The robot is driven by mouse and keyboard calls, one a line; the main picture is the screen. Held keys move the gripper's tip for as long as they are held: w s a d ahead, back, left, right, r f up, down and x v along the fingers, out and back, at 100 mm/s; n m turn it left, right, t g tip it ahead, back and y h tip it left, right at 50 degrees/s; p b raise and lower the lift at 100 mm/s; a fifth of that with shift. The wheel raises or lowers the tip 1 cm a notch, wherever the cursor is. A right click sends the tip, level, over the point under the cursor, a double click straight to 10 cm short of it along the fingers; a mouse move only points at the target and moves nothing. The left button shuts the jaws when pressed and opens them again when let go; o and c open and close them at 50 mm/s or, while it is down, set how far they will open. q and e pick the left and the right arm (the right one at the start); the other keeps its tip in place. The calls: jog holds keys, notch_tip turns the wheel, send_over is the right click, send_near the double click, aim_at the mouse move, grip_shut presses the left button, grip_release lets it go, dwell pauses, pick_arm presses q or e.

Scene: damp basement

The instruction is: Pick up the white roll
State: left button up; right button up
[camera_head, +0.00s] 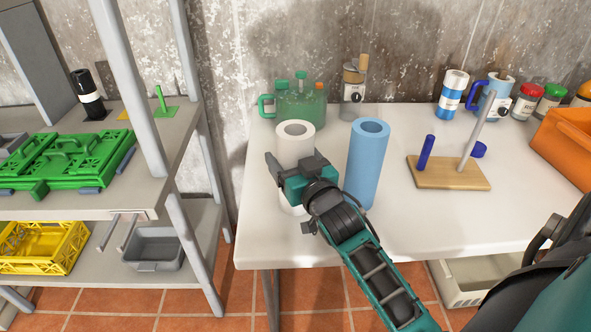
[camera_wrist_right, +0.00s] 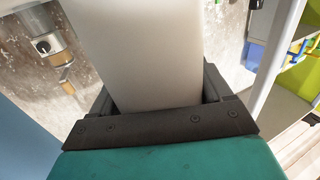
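The white roll (camera_head: 296,139) stands upright on the white table, left of a blue roll (camera_head: 368,150). My right gripper (camera_head: 298,165) is at the roll's near side, at about mid-height, and covers part of it. In the right wrist view the white roll (camera_wrist_right: 140,50) lies between the two dark fingers (camera_wrist_right: 160,95), one on each side, close to its surface. I cannot tell whether both fingers press on it. My left gripper is not in view.
A green container (camera_head: 300,105) and a jar (camera_head: 354,82) stand behind the rolls. A wooden board with pegs (camera_head: 450,178) and an orange bin (camera_head: 565,148) are at the right. A metal shelf (camera_head: 150,210) stands left of the table.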

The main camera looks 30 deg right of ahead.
jog(key=c, duration=0.6)
jog(key=shift+c, duration=0.2)
